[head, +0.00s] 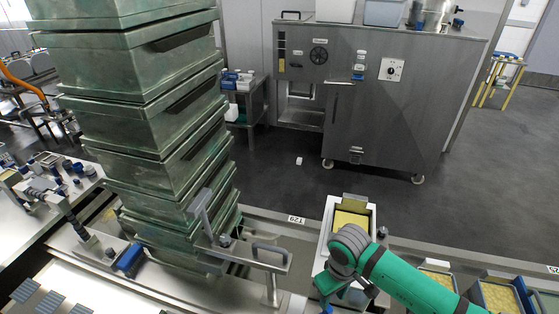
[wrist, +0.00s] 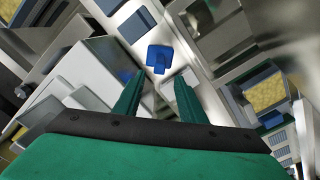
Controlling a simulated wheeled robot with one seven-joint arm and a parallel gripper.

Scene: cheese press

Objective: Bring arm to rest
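My green arm reaches in from the lower right of the head view. Its grey wrist joint hangs over the near side of a white box holding a yellow block (head: 351,220). My gripper (wrist: 158,80) shows in the wrist view with its two green fingers apart and nothing between them. A small blue piece (wrist: 158,58) lies beyond the fingertips, apart from them as far as I can tell. In the head view my gripper is mostly hidden under the wrist joint.
A tall, leaning stack of green crates (head: 165,110) stands at left. A bent metal handle (head: 270,262) rises beside my wrist. More trays with yellow contents (head: 497,295) line the lower right. A steel cabinet (head: 380,100) stands behind, across open floor (head: 285,180).

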